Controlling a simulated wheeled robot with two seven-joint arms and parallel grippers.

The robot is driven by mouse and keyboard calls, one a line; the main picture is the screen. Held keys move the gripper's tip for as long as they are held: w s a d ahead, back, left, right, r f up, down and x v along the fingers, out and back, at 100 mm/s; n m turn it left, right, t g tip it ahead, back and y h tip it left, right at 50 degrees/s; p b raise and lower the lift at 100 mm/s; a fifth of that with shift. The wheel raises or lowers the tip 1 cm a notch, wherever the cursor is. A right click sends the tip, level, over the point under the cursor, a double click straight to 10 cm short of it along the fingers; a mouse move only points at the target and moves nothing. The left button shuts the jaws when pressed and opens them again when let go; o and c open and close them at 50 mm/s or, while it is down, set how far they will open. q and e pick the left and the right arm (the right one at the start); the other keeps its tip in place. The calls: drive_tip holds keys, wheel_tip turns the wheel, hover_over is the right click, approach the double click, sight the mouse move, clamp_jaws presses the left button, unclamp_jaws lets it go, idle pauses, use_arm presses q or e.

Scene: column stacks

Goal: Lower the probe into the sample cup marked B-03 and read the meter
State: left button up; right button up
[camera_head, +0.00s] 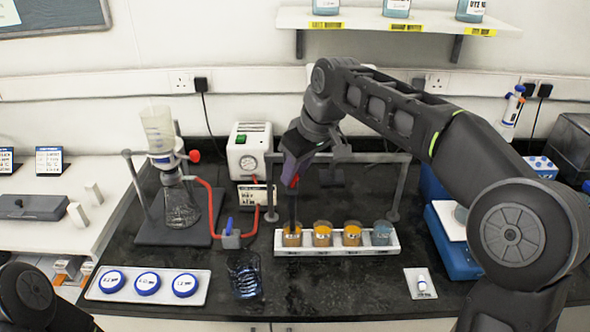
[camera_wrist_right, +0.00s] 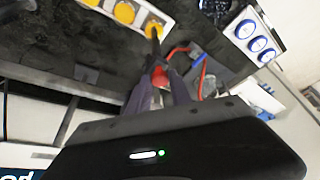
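My right gripper (camera_head: 294,183) is shut on a dark, thin probe (camera_head: 292,210) with a red part between the fingers. The probe points down, its lower end at the leftmost cup (camera_head: 292,238) of the white rack (camera_head: 340,250). In the right wrist view, the probe (camera_wrist_right: 156,50) ends over an orange-filled cup (camera_wrist_right: 153,28); I cannot tell how deep the tip is. More cups stand to its right, orange ones (camera_head: 323,236) and a clear one (camera_head: 382,234). Their labels are too small to read. A small box with a pale display (camera_head: 252,194), possibly the meter, stands behind. My left gripper is out of view.
A filter flask on a stand (camera_head: 182,205) with red tubing stands left. A gauge box (camera_head: 249,150) is behind the rack. A grey frame (camera_head: 393,190) spans behind the cups.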

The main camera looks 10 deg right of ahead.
clamp_jaws()
drive_tip(key=shift+r, duration=0.1)
idle(0.9)
